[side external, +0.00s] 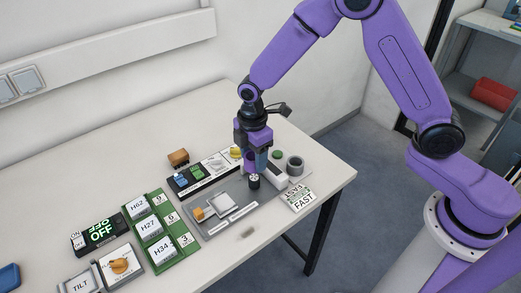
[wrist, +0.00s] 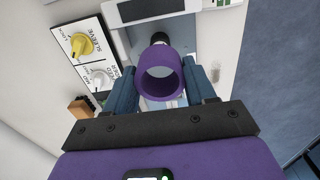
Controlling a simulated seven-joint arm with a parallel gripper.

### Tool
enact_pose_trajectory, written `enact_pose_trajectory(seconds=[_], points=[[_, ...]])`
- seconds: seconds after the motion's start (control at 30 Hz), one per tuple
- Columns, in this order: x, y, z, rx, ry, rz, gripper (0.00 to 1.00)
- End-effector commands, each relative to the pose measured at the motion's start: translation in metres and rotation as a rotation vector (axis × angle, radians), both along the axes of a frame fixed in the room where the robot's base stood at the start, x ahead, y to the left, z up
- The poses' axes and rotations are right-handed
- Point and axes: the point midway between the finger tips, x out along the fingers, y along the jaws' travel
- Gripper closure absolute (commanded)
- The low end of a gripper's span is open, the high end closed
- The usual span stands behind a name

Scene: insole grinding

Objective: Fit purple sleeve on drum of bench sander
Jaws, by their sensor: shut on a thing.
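The purple sleeve (wrist: 160,88) is an open ring, held between the two blue fingers of my gripper (wrist: 160,72) in the wrist view. In the side view my gripper (side external: 254,160) points down over the bench sander (side external: 217,208), close to its dark upright drum (side external: 254,181). The dark drum top (wrist: 159,38) shows just beyond the sleeve's far rim in the wrist view. The sleeve appears beside the drum, not around it. In the side view the fingers mostly hide the sleeve, and its height relative to the drum is hard to tell.
A grey cup-like ring (side external: 294,165) and a FAST sign (side external: 300,199) sit right of the gripper. Behind it are a control panel with a yellow sleeve-lock knob (wrist: 82,44) and a brown block (side external: 178,158). A green board (side external: 158,232) with labelled tiles lies left.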

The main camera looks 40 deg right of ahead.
Motion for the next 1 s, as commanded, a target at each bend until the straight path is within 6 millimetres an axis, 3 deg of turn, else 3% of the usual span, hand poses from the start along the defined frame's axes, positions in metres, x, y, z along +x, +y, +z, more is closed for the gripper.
enact_pose_trajectory(seconds=[0.43, 1.0], points=[[0.000, 0.000, -0.031, 0.000, 0.000, 0.000, 0.74], [0.000, 0.000, -0.036, 0.000, 0.000, 0.001, 0.74]])
